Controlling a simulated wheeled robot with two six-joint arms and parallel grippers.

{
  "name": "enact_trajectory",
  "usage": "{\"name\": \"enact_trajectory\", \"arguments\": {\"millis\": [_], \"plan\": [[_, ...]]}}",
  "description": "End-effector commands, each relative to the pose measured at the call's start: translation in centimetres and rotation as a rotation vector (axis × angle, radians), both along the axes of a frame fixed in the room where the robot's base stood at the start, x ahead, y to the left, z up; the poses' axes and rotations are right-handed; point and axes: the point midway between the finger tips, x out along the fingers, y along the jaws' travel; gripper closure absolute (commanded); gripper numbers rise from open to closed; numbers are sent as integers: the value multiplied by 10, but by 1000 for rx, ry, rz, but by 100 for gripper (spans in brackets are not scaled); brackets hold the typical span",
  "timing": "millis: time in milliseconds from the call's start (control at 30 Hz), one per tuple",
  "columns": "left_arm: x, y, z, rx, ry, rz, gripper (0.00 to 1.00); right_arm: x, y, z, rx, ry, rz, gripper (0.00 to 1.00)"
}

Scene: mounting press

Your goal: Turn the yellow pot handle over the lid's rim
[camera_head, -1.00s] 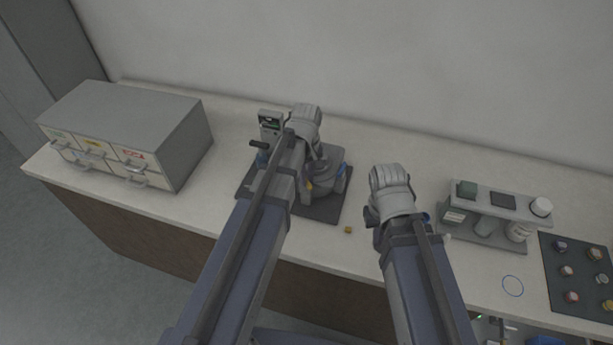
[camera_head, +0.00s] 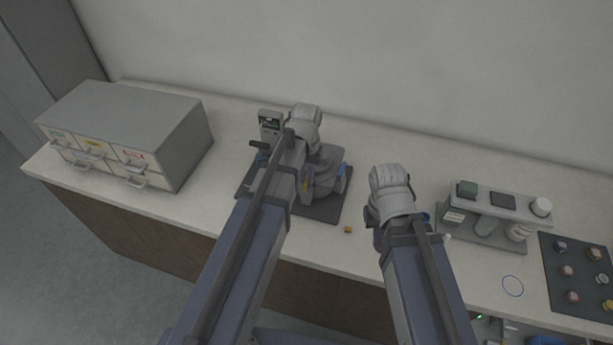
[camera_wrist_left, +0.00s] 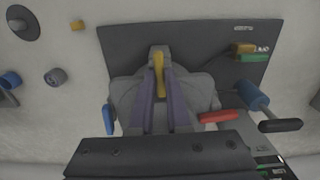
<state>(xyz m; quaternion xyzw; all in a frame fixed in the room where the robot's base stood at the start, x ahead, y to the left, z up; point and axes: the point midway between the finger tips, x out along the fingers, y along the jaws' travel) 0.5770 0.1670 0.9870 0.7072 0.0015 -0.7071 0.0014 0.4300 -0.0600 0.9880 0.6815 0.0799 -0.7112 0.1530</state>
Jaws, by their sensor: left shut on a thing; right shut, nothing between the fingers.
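The grey mounting press (camera_head: 326,175) stands on a dark base plate (camera_head: 320,208) in the middle of the counter. In the left wrist view its round grey lid (camera_wrist_left: 200,92) carries the yellow pot handle (camera_wrist_left: 158,72). My left gripper (camera_wrist_left: 160,80) is shut on this handle, its purple fingers on either side of it. In the head view my left arm hides part of the press. My right gripper (camera_head: 374,214) is to the right of the press, away from it and empty; its fingertips are mostly hidden by the wrist.
A red handle (camera_wrist_left: 218,116) and a blue handle (camera_wrist_left: 107,118) flank the lid. A blue cylinder with a black grip (camera_wrist_left: 256,98) is at the right. A drawer cabinet (camera_head: 130,130) stands left, a bottle rack (camera_head: 490,215) right. A small yellow cube (camera_head: 348,230) lies in front.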

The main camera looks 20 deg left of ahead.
Motion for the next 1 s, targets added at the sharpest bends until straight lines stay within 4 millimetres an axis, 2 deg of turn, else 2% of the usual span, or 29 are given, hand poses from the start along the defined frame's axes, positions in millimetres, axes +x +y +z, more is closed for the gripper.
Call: {"name": "enact_trajectory", "arguments": {"millis": [600, 633, 700, 900, 1000], "plan": [[0, 0, 0, 0, 1, -39, 100, 0, 0, 0, 0, 0, 0, 100], [0, 0, 0, 0, 1, -39, 84, 0, 0, 0, 0, 0, 0, 100], [0, 0, 0, 0, 1, -39, 76, 0, 0, 0, 0, 0, 0, 100], [0, 0, 0, 0, 0, -38, 55, 0, 0, 0, 0, 0, 0, 100], [0, 0, 0, 0, 0, -38, 55, 0, 0, 0, 0, 0, 0, 100]]}}
